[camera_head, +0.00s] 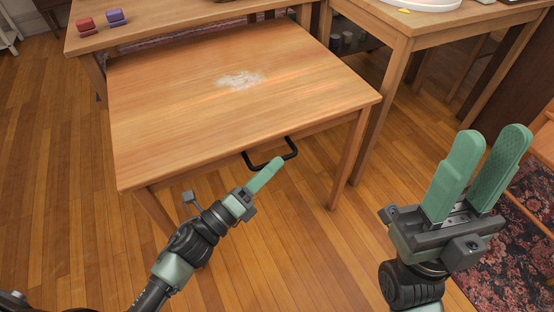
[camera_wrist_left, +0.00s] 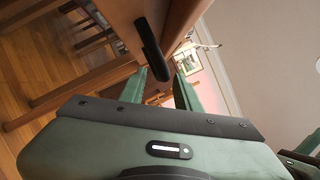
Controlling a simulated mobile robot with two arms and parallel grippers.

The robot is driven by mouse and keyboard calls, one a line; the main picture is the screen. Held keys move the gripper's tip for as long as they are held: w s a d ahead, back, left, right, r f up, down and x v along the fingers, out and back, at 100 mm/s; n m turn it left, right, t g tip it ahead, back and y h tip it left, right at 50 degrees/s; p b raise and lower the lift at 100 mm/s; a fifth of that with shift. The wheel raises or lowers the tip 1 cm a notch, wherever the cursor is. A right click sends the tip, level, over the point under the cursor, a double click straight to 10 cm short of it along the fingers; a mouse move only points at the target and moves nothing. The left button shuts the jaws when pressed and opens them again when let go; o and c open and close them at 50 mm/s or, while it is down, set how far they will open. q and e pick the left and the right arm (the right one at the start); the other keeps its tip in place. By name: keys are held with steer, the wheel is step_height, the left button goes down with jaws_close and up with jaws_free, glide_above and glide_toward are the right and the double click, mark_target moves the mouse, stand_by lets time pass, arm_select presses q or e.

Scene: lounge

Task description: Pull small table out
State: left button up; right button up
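The small wooden table (camera_head: 200,130) stands partly under a larger wooden table, with its near side sticking out. A black bar handle (camera_head: 277,160) is on its near edge; the left wrist view also shows this handle (camera_wrist_left: 149,45). My left gripper (camera_head: 275,166) is just below and in front of the handle. In the left wrist view its fingers (camera_wrist_left: 160,80) are apart, with the handle's lower part between them; contact is not clear. My right gripper (camera_head: 485,150) is open and empty, with its fingers pointing up, to the right of the small table.
The larger table (camera_head: 185,32) behind carries a red block (camera_head: 86,25) and a purple block (camera_head: 116,17). Another wooden table (camera_head: 440,22) stands at the right. A pale patch (camera_head: 240,80) marks the small table's top. A patterned rug (camera_head: 505,265) lies at lower right. Wood floor in front is clear.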

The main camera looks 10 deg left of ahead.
arm_select(q)
steer(key=v, duration=0.5)
steer(key=shift+s+a, duration=0.1)
stand_by(0.4)
